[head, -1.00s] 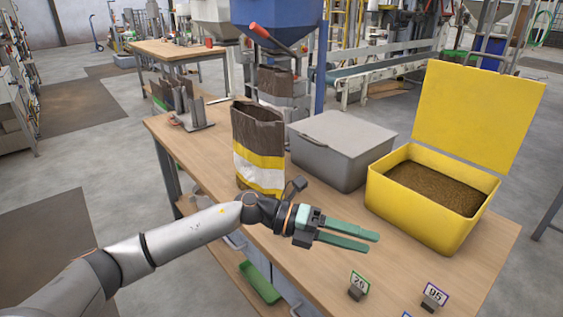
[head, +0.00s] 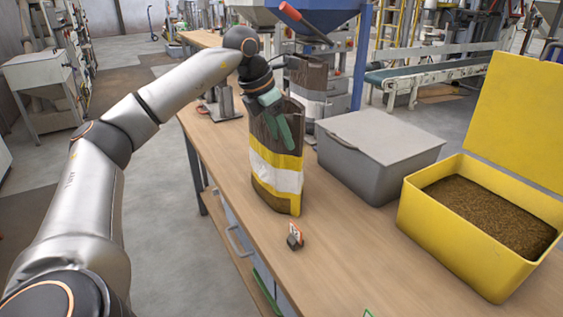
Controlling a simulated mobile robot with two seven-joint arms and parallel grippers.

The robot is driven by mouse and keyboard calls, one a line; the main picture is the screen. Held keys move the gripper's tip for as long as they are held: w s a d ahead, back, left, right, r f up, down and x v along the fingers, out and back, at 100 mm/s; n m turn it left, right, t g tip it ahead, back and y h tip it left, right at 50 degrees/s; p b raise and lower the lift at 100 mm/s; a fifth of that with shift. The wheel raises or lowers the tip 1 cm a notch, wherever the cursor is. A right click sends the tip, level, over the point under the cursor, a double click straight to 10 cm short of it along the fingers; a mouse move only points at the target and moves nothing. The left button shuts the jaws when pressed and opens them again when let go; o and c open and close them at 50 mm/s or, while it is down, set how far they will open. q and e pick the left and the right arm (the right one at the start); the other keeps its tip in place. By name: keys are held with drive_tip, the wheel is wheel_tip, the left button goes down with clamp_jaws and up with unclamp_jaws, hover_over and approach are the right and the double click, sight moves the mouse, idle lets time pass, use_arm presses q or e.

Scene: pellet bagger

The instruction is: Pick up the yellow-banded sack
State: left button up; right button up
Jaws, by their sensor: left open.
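The yellow-banded sack (head: 274,180) stands upright on the wooden workbench, brown with yellow bands above and below a white one. My left gripper (head: 280,139) is open, its green fingers pointing down at the sack's top. The fingers overlap the upper brown part in the picture and hide some of the rim. I cannot tell whether they touch the sack or have its wall between them.
A grey lidded bin (head: 372,160) stands right of the sack, then an open yellow box (head: 455,245) of brown pellets. A small tag holder (head: 295,238) stands in front of the sack. Behind is a blue hopper machine (head: 318,15) with another brown bag (head: 308,76). The front bench top (head: 350,260) is mostly clear.

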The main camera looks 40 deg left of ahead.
sight(294, 164)
use_arm(q)
drive_tip(key=b+x, duration=0.1)
drive_tip(key=x, duration=0.9)
drive_tip(key=shift+w+d+f, duration=0.1)
drive_tip(key=shift+w+f, duration=0.05)
drive_tip(key=shift+f, duration=0.1)
drive_tip(key=shift+c, duration=0.2)
clamp_jaws()
drive_tip(key=shift+r, duration=0.15)
idle(0.8)
